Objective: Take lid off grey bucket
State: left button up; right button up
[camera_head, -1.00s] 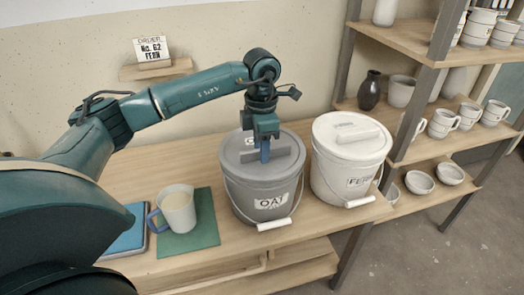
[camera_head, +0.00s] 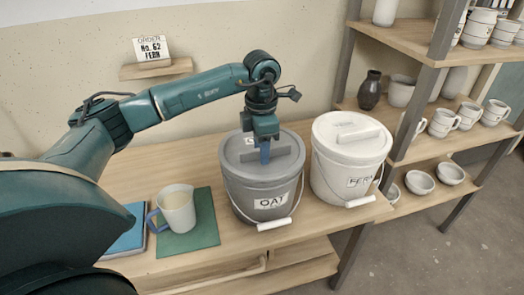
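The grey bucket (camera_head: 262,198) stands on the wooden bench with the label "OAT" on its front and a wire handle with a white grip hanging forward. Its grey lid (camera_head: 237,156) sits on top, level, with a raised bar handle (camera_head: 285,153) across it. My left gripper (camera_head: 264,156) points straight down at the middle of the bar handle, with a blue finger in front of it. The finger behind is hidden, so I cannot tell whether it is shut on the handle. My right gripper is out of view.
A white bucket (camera_head: 347,175) labelled "FERN" with a white lid stands close to the right. A shelf (camera_head: 420,150) with pottery stands at right. An order card (camera_head: 151,48) reads "No. 62 FERN".

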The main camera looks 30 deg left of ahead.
pick_arm(q)
grip_shut()
jog(key=shift+r, duration=0.1)
dwell(0.3)
